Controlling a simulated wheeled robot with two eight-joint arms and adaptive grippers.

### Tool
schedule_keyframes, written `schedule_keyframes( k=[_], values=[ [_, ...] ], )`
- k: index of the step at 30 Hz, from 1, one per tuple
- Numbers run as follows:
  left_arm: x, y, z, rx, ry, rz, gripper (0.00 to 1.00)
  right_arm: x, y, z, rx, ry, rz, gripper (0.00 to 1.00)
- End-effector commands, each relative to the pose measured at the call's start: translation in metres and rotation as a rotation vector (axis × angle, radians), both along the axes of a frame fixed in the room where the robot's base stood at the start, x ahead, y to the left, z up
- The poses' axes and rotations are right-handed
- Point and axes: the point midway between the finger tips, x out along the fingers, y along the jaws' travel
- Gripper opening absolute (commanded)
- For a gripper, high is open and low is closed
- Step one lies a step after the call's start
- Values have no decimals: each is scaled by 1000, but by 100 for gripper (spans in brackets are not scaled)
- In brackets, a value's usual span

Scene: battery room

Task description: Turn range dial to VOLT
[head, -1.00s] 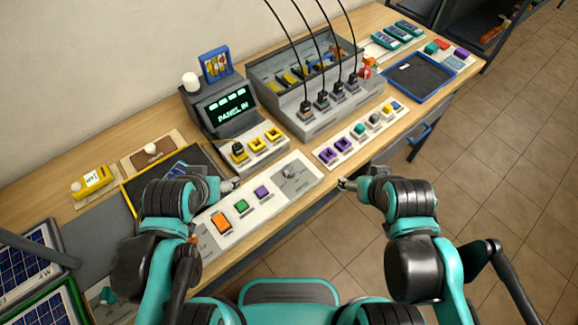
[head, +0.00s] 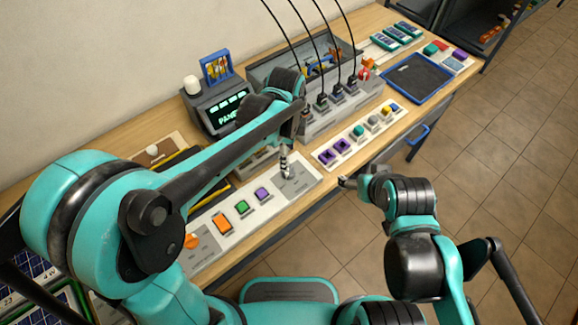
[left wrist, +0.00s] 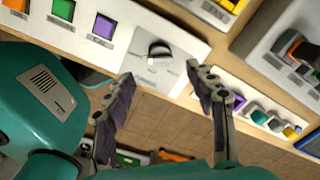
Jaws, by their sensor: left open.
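The range dial (left wrist: 160,52) is a small round grey knob with a pale pointer mark, on a grey plate at the end of a white panel (head: 262,212). In the head view my left gripper hides it. My left gripper (head: 285,174) points down over that grey plate (head: 301,182). In the left wrist view my left gripper (left wrist: 160,84) is open and empty, with its two fingers apart and the dial showing beyond the gap. Scale lettering is too small to read. My right gripper (head: 345,183) is off the bench's front edge, apart from the panel; its jaws are too small to judge.
Orange (head: 222,222), green (head: 241,207) and purple (head: 262,194) buttons sit left of the dial. A strip of coloured connectors (head: 362,135) lies to its right. Behind stand a display unit (head: 195,107) and a grey box with black cables (head: 318,133).

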Motion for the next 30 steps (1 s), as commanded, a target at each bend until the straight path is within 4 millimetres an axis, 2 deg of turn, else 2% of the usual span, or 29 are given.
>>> schedule_keyframes(
  k=[5,12,18,29,30],
  values=[
    [2,-6,-14,7,16,-52,56,0,0,-3,0,0,0,75],
    [2,-6,-54,5,14,-49,56,0,0,-18,0,0,0,75],
    [2,-5,-77,5,13,-48,56,0,0,-26,0,0,0,75],
    [2,-5,-82,5,13,-47,56,0,0,-26,0,0,0,75],
    [2,-5,-82,5,13,-47,45,0,0,-26,0,0,0,75]
  ],
)
